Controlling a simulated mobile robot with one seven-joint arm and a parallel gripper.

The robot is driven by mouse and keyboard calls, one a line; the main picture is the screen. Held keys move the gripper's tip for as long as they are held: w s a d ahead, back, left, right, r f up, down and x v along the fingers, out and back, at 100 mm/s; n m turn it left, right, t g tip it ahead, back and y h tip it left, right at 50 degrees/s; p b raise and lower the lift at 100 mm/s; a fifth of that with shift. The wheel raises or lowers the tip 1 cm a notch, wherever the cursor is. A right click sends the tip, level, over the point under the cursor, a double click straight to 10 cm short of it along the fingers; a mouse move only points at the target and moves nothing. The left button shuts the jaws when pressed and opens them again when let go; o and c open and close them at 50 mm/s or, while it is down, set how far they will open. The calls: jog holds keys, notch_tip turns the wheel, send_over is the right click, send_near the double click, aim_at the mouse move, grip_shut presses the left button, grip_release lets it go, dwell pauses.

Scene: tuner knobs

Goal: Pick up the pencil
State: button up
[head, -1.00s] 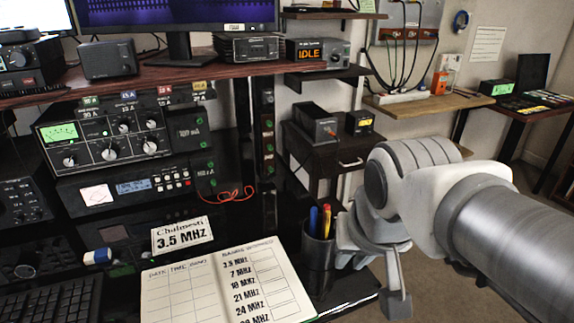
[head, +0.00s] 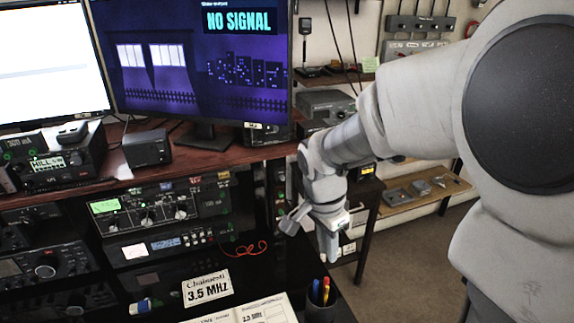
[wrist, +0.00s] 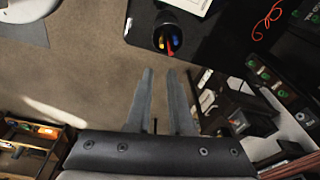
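A dark pen cup (head: 322,312) stands at the desk's front right corner, beside an open logbook (head: 262,311). Blue, yellow and red writing tools (head: 321,290) stick up out of it; I cannot tell for sure which is the pencil. In the wrist view the cup (wrist: 157,38) shows from above, with the coloured tools (wrist: 171,42) inside. My gripper (head: 311,234) hangs above and behind the cup in the head view, apart from it. In the wrist view its two fingers (wrist: 160,76) are spread with nothing between them, and the cup lies beyond their tips.
A card reading 3.5 MHz (head: 208,287) stands on the desk left of the cup. Radio units (head: 150,215) and a shelf with monitors (head: 200,75) rise behind. A wooden side shelf (head: 425,188) is at the right. Open floor (wrist: 85,75) lies beside the desk.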

jog(key=b, duration=0.1)
send_near(326, 287)
jog(key=shift+m, duration=0.3)
jog(key=f, duration=0.2)
jog(key=d+f, duration=0.1)
jog(key=f, duration=0.3)
jog(key=shift+w+d+f, duration=0.2)
jog(key=shift+w+d, duration=0.15)
jog(key=shift+w, duration=0.05)
notch_tip(326, 287, down, 4)
jog(key=shift+a+f+b, duration=0.1)
jog(key=shift+b, duration=0.2)
jog(key=shift+w+f, duration=0.1)
jog(key=shift+f, duration=0.4)
grip_shut()
